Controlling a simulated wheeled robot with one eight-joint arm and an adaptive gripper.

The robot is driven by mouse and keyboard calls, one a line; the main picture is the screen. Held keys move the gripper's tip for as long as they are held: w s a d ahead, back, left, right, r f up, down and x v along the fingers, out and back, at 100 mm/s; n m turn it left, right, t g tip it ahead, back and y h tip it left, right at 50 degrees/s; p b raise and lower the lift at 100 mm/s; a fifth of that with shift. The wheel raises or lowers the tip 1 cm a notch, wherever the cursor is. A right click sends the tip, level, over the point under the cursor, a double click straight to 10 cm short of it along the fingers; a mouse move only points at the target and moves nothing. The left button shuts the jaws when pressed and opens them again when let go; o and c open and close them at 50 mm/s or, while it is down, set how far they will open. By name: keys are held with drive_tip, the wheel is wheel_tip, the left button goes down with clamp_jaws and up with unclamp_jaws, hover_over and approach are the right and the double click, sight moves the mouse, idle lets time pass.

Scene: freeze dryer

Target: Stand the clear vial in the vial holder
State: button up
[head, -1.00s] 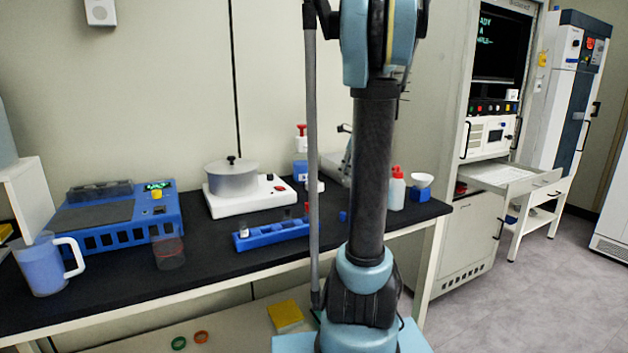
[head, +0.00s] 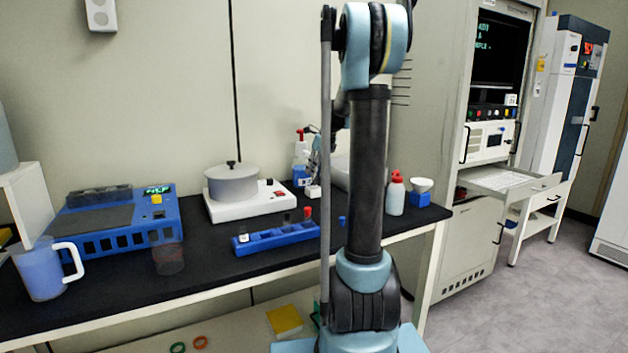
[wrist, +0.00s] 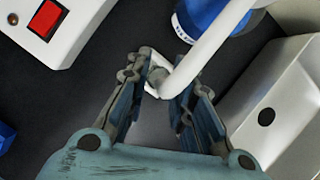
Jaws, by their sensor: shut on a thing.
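The vial holder is a long blue rack (head: 275,239) on the black bench, with a white-topped vial at its left end and a dark-topped and a red-topped one further right. My gripper (wrist: 160,88) points down over the bench in the wrist view. Its fingers are closed around a small, pale, see-through thing (wrist: 157,77), which looks like the clear vial; its outline is hard to make out. In the head view my gripper is partly hidden behind my arm, at the back of the bench, right of and behind the rack.
A white bent tube (wrist: 208,47) from a blue-based bottle (wrist: 213,15) passes close to my fingertips. A white device with a red switch (wrist: 47,18) and a pale metal housing (wrist: 275,105) flank my gripper. A hot plate with a pot (head: 232,185) stands behind the rack.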

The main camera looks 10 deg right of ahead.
drive_tip(key=shift+s+f, duration=0.1)
drive_tip(key=shift+f, duration=1.6)
drive_tip(key=shift+f, duration=0.1)
drive_tip(key=o, duration=0.9)
drive_tip(key=shift+c, duration=0.2)
drive_tip(key=v, duration=1.2)
